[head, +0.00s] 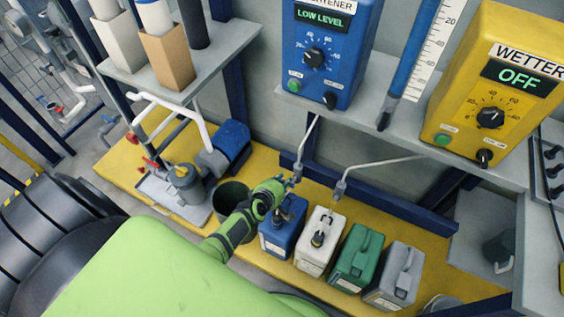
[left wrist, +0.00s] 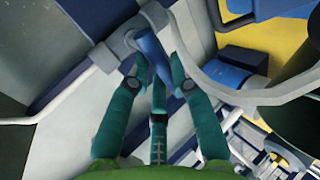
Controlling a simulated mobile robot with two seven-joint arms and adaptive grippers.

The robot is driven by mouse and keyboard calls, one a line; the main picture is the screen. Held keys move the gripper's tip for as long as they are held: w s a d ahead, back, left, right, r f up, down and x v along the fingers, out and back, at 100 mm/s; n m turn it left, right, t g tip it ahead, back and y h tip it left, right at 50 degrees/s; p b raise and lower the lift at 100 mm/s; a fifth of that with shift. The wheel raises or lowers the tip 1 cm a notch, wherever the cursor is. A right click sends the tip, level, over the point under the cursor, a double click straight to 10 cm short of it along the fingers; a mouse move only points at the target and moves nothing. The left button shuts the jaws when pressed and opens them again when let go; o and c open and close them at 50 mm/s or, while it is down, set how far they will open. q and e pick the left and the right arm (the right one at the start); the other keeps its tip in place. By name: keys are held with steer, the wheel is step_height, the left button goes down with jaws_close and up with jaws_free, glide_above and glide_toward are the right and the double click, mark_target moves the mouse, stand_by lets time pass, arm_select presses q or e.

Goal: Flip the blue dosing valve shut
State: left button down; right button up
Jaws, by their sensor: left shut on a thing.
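The blue dosing valve is a small grey fitting (head: 298,168) at the lower end of a bent pipe under the blue dosing unit (head: 330,50). Its blue lever (left wrist: 149,48) shows in the left wrist view, running at a slant from the grey body. My left gripper (head: 284,186) reaches in from the left, above the blue canister (head: 281,230). In the left wrist view its fingers (left wrist: 160,75) are closed around the lever's lower end. The fingers hide part of the lever. My right gripper is not in view.
A second bent pipe with a valve (head: 341,186) hangs to the right, above the white canister (head: 320,243). Green (head: 355,258) and grey (head: 396,275) canisters stand further right. A dark open bucket (head: 228,196) stands left. A yellow unit (head: 500,90) sits on the shelf.

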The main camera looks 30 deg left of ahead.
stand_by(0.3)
arm_select(q)
steer(key=c, duration=1.1)
jaws_free()
steer(key=v, duration=1.2)
